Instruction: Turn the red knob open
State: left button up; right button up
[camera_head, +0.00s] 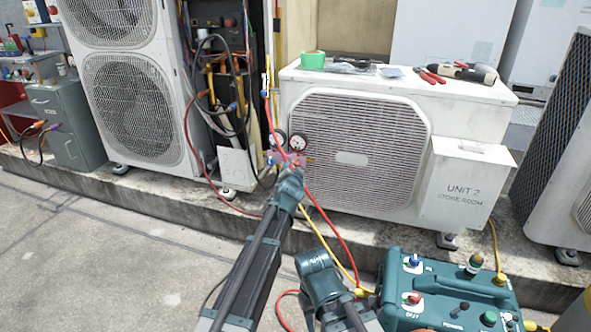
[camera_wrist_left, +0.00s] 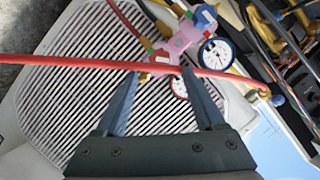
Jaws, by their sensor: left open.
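A pink gauge manifold (camera_head: 285,159) with two round dials (camera_head: 298,142) hangs in front of the Unit 2 condenser's grille. My left gripper (camera_head: 290,172) is just below the manifold. In the wrist view its fingers (camera_wrist_left: 162,76) are open, pointing toward the pink body. A red hose (camera_wrist_left: 80,62) crosses in front of the fingertips. The red knob is too small to tell in the head view. My right gripper is not in view.
A teal machine (camera_head: 450,313) at the lower right has its own red knob (camera_head: 411,298) and blue knob (camera_head: 413,260). The condenser (camera_head: 460,112) carries green tape (camera_head: 313,60) and tools. Hoses and open wiring (camera_head: 225,75) lie to the left.

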aim_at(295, 166)
pick_arm(q)
jog(key=b+x, duration=0.2)
jog(key=x, duration=0.5)
jog(key=shift+w+f, duration=0.15)
jog(key=shift+w, duration=0.2)
grip_shut()
